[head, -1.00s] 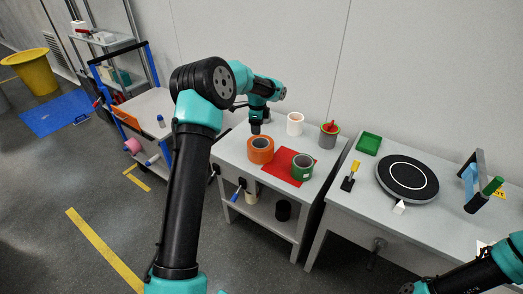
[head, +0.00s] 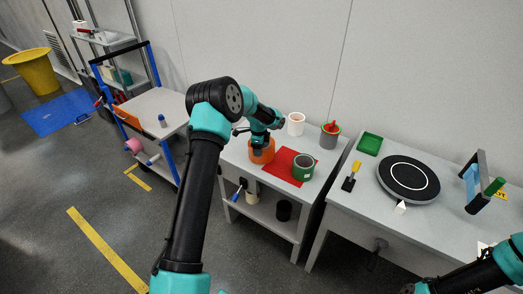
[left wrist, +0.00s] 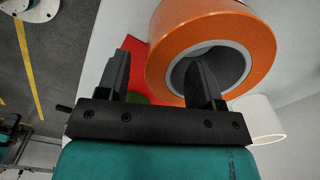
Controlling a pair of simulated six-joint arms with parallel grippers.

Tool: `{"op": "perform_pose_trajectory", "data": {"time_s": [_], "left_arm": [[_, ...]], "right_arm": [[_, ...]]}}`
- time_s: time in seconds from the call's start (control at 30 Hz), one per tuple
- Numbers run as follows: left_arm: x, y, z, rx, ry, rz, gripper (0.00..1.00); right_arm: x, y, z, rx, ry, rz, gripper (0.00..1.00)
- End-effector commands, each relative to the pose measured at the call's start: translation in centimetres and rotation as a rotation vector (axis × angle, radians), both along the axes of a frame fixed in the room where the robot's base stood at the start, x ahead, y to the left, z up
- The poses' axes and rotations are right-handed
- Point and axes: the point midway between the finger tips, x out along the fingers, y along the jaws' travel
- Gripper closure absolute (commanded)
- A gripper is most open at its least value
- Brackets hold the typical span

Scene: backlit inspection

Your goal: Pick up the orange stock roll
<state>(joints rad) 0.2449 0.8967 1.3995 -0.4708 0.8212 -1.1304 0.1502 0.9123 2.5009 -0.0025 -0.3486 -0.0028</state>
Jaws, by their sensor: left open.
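The orange stock roll (head: 262,153) stands on the grey table, hole facing up, at the left edge of a red sheet. My left gripper (head: 261,141) is over the roll, partly covering it. In the left wrist view the roll (left wrist: 258,32) fills the upper right. There my left gripper (left wrist: 162,75) is open with nothing held. One finger overlaps the roll's dark hole; the other is outside its left side. I cannot tell how deep the fingers reach. My right arm shows at the lower right of the head view, but its gripper is not visible.
A green-sided roll (head: 303,167) stands on the red sheet (head: 283,160), right of the orange roll. A white cup (head: 296,123) and a grey pot (head: 329,136) with a red item stand behind. A turntable (head: 408,179) is on the right table.

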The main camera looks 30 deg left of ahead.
Motion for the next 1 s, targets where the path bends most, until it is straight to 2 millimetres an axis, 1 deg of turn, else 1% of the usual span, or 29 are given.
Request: {"op": "perform_pose_trajectory", "data": {"time_s": [0.27,0.37,0.6,0.7,0.8,1.0], "left_arm": [[0.0,0.0,-0.1,0.000,0.001,0.000,0.40],[0.0,-0.1,-0.8,-0.001,0.002,0.000,0.40],[-0.1,-0.3,-4.0,0.000,0.003,0.000,0.40],[0.0,-0.3,-4.9,0.001,0.000,0.000,0.40],[0.0,-0.3,-5.2,0.000,-0.001,0.001,0.40],[0.0,-0.3,-5.2,0.000,-0.001,0.001,0.40]], "right_arm": [[0.0,0.0,0.0,0.000,0.000,0.000,0.57],[0.0,0.0,0.0,0.000,0.000,0.000,0.57],[0.0,0.0,0.0,0.000,0.000,0.000,0.57],[0.0,0.0,0.0,0.000,0.000,0.000,0.57],[0.0,0.0,0.0,0.000,0.000,0.000,0.57],[0.0,0.0,0.0,0.000,0.000,0.000,0.57]]}}
